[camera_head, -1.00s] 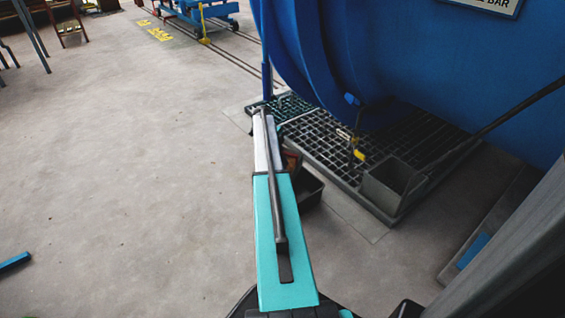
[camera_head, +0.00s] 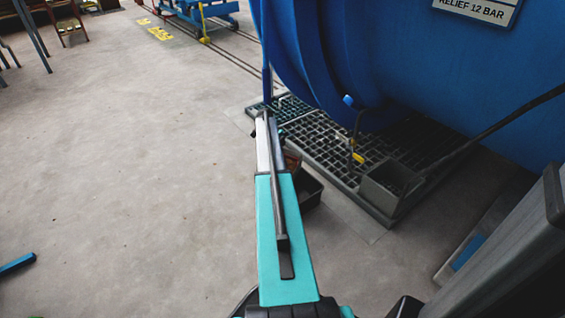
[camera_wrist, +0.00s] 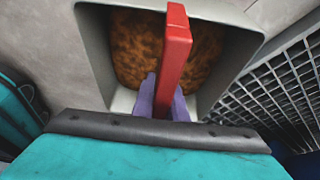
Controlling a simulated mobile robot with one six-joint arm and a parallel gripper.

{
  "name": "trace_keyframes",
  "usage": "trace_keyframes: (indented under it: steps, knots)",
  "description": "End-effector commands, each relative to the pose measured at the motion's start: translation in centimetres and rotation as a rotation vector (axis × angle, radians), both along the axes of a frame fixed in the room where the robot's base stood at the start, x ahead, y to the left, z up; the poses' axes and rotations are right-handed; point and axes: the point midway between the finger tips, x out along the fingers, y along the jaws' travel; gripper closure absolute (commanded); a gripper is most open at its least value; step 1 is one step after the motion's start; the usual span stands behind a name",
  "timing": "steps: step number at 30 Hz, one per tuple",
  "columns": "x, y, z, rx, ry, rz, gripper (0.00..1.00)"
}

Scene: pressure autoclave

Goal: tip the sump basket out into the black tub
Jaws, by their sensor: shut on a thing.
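My gripper (camera_wrist: 164,97) has its purple fingers shut on the red bar handle (camera_wrist: 176,50) of the sump basket. The basket, in the wrist view, is a pale grey square box (camera_wrist: 98,50) filled with rusty brown matter (camera_wrist: 137,45). It looks roughly upright, seen from above. In the head view my arm hides the gripper, and only a small brownish part, seemingly of the basket (camera_head: 292,160), shows just right of the arm. The black tub (camera_head: 311,192) stands on the floor beside the grating, partly hidden behind my arm. I cannot tell how high the basket is above it.
A floor grating (camera_head: 335,150) lies under the big blue vessel (camera_head: 400,60), right of my arm. A grey open box (camera_head: 390,185) sits at its near corner, with a dark bar slanting up right.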

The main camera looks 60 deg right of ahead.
Motion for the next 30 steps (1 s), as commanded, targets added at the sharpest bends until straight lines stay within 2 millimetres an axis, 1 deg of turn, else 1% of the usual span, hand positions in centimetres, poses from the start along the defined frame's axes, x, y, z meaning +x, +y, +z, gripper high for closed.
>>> trace_keyframes:
  steps: [1, 30]
  knots:
    - [-0.03, -0.03, 0.33, 0.001, -0.003, 0.000, 1.00]
    - [-0.03, -0.01, 0.82, 0.015, -0.073, -0.001, 1.00]
